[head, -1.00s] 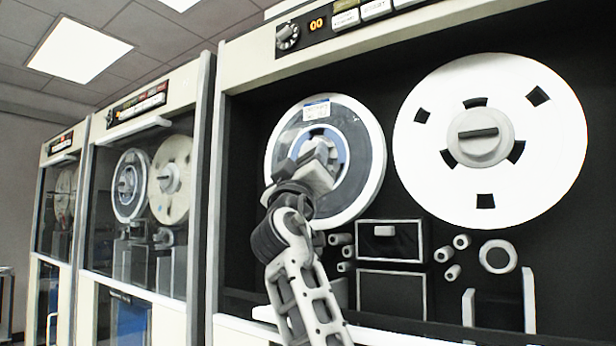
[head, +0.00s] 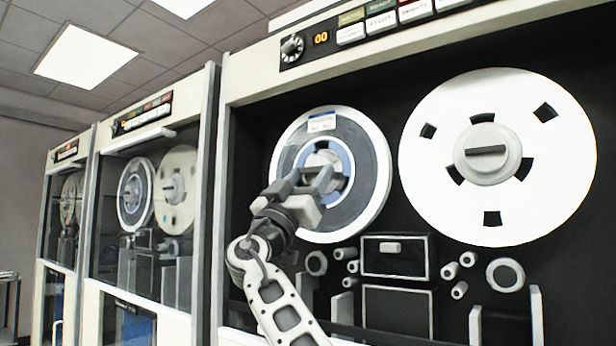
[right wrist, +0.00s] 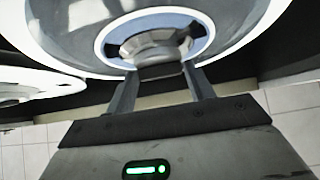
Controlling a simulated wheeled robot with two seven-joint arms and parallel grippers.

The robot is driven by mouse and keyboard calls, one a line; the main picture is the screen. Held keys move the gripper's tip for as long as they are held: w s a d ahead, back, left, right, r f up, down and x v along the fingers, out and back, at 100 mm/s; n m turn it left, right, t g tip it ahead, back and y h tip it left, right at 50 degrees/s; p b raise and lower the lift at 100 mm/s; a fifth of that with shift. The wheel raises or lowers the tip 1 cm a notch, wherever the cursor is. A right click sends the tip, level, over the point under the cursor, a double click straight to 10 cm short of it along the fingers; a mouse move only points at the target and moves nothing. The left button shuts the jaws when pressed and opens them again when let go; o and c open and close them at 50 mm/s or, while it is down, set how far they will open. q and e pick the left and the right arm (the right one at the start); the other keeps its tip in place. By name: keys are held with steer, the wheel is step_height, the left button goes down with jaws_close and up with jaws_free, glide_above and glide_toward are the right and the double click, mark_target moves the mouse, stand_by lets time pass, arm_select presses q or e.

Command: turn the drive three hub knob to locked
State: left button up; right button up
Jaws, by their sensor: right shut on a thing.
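The nearest tape drive has a grey reel with a white rim (head: 372,190) and a blue ring around its pale hub knob (head: 320,159). My right gripper (head: 324,178) reaches up from below and is shut on this hub knob, covering much of it. In the right wrist view the two fingers (right wrist: 160,80) come up to either side of the knob (right wrist: 158,58), under the reel. The knob's bar and its exact angle are mostly hidden. My left gripper is not in view.
A large white reel (head: 425,185) with a dark-slotted hub (head: 487,152) is to the right. Below are rollers (head: 459,289) and a head block (head: 395,256). A dial (head: 292,48) and an orange display sit above. Two more drives (head: 150,200) stand at left.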

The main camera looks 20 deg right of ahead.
steer(key=shift+f, duration=0.1)
steer(key=o, duration=0.9)
arm_select(q)
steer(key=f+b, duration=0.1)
steer(key=b, duration=0.4)
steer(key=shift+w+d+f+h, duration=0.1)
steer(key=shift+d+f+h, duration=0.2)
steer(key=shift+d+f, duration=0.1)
arm_select(e)
steer(key=v, duration=1.6)
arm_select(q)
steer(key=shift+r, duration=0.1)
